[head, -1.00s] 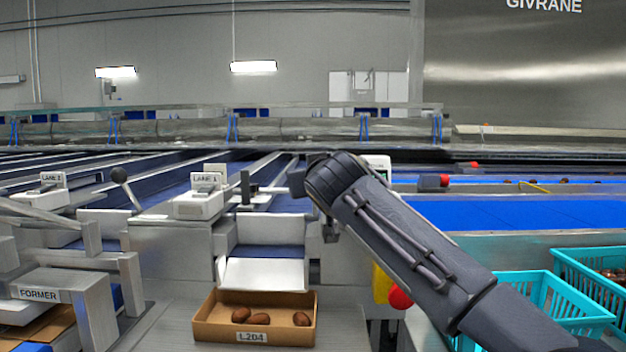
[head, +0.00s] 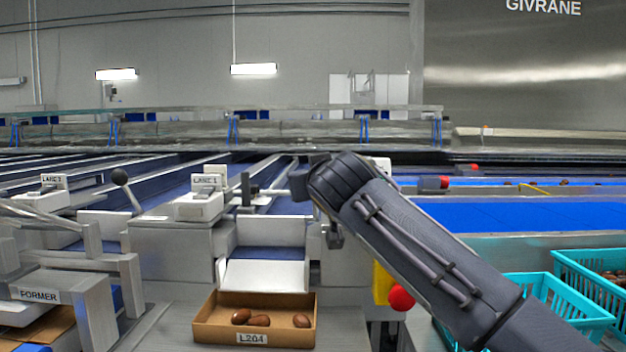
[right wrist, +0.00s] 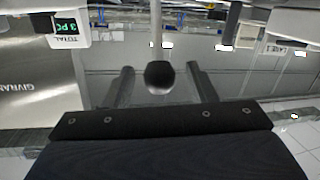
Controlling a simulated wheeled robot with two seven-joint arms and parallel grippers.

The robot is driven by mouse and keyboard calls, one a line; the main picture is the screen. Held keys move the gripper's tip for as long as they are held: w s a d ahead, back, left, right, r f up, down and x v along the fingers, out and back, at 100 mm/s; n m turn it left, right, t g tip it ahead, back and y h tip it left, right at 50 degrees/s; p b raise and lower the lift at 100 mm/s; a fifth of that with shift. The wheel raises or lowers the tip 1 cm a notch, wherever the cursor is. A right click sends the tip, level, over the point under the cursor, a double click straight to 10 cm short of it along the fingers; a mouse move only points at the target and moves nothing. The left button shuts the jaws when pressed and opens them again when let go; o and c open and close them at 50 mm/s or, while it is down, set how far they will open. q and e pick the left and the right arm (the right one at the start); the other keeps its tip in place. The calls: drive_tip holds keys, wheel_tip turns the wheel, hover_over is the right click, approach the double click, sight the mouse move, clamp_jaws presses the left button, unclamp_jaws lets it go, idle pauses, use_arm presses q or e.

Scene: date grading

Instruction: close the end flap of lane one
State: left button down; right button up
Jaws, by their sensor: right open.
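The end flap of lane one (head: 264,274) is a white plate sloping down and outward from the chute mouth, above a cardboard box. The lane one sign (head: 207,180) stands left of the chute. My right gripper (head: 299,187) is above and right of the flap, its fingers hard to make out in the head view. In the right wrist view my right gripper (right wrist: 160,76) is open. A black round knob (right wrist: 160,75) on a grey rod shows between its fingers, with a gap on each side. My left gripper is not in view.
The box (head: 207,332) labelled L204 holds a few brown dates. Another black-knobbed lever (head: 121,177) stands to the left. Turquoise crates (head: 540,290) stand at the right, beside a blue belt (head: 500,213).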

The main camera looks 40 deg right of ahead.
drive_tip(key=shift+v, duration=2.55)
